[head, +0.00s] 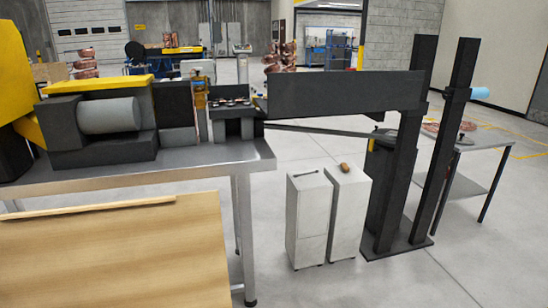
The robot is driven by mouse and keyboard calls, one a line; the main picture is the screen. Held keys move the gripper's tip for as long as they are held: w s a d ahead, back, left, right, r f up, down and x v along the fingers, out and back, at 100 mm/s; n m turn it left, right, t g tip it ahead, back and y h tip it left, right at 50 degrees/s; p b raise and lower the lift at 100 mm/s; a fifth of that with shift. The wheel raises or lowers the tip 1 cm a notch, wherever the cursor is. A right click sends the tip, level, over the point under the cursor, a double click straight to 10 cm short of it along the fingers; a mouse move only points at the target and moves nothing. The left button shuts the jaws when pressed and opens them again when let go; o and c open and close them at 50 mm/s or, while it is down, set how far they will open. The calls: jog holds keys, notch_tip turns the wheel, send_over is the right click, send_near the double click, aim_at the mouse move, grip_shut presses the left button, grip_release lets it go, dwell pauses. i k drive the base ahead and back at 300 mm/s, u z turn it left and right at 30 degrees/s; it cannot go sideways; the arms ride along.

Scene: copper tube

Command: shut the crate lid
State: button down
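A light wooden panel (115,260) fills the lower left of the head view, in front of the steel table. A raised wooden strip (88,210) runs along its far edge. It looks like part of the crate or its lid, but the picture cuts it off at the left and bottom. I cannot tell whether the lid is open or shut. No crate interior shows. My gripper is not in view.
A steel table (200,158) carrying dark machinery (105,120) stands behind the panel. Two white pedestals (308,215) bearing small objects stand right of it. A dark upright frame (400,180) stands farther right. Grey floor is clear at the lower right.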

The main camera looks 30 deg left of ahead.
aim_at(166, 252)
jog(key=i, duration=2.25)
jog(key=u, duration=3.9)
jog(key=i, duration=1)
